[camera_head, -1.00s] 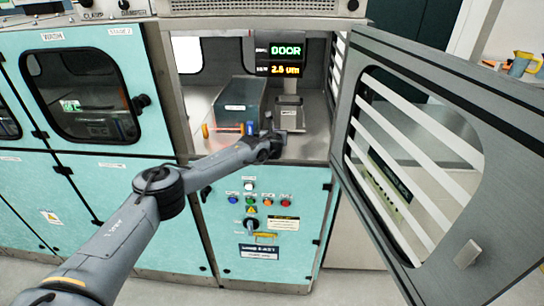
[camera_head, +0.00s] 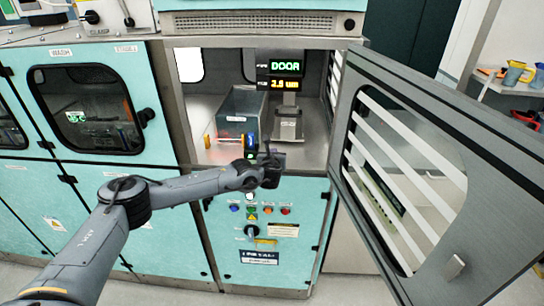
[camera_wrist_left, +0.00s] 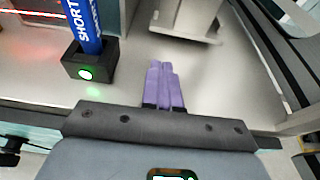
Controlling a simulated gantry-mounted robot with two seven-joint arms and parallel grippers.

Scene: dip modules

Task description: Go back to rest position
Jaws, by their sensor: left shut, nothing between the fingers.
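My left arm reaches in from the left in the head view, and its gripper (camera_head: 268,154) is at the front opening of the open chamber. In the left wrist view the purple fingers (camera_wrist_left: 164,84) are together with nothing between them, over the chamber's metal floor edge. A black holder with a lit green button (camera_wrist_left: 88,66) stands left of the fingers, apart from them, with a blue labelled piece (camera_wrist_left: 83,22) upright in it. The holder and blue piece also show just behind the gripper in the head view. My right gripper is not in view.
The chamber door (camera_head: 440,165) stands open on the right. A grey box (camera_head: 240,112) and a metal stand (camera_head: 288,120) are inside the chamber. A control panel with buttons (camera_head: 262,210) is below the opening. Open floor lies in front of the cabinet.

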